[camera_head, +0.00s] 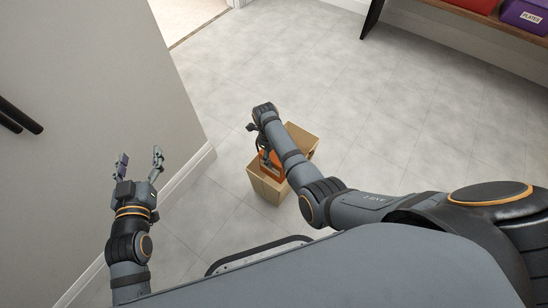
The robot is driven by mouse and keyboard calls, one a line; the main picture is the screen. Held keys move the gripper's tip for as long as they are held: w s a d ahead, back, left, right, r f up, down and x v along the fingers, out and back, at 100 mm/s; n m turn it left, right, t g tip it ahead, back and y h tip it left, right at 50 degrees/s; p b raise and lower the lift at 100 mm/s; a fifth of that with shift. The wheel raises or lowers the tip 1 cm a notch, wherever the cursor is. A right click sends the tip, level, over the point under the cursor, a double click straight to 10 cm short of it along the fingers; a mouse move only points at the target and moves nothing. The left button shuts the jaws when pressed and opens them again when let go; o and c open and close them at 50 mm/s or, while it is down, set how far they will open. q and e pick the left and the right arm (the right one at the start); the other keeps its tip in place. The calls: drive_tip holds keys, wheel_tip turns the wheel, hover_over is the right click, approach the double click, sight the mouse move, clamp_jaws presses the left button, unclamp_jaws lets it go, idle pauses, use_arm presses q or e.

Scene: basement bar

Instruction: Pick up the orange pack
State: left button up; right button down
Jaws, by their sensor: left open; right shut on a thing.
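The orange pack (273,170) shows only in part, inside or at the opening of an open cardboard box (268,189) on the floor. My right forearm covers much of the pack and of the box. My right gripper (265,160) points down at the box and is shut on the orange pack; its fingertips are partly hidden. I cannot tell whether the pack is clear of the box's bottom. My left gripper (141,160) is open and empty, its fingers spread, to the left of the box.
A grey wall (110,75) with a white baseboard (190,172) runs along the left. A dark rail (20,115) is on that wall. A shelf (490,20) at the top right holds a red bin (475,4) and a purple bin (524,14). The tiled floor (400,120) between is clear.

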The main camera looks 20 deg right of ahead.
use_arm(q)
drive_tip(key=s+f+g, duration=0.4)
drive_tip(key=f, duration=0.5)
drive_tip(key=shift+s+d+f+g+p, duration=0.25)
drive_tip(key=shift+s+f+g+p, duration=0.05)
drive_tip(key=shift+f+g+p, duration=0.1)
use_arm(e)
wheel_tip(320, 180, up, 2)
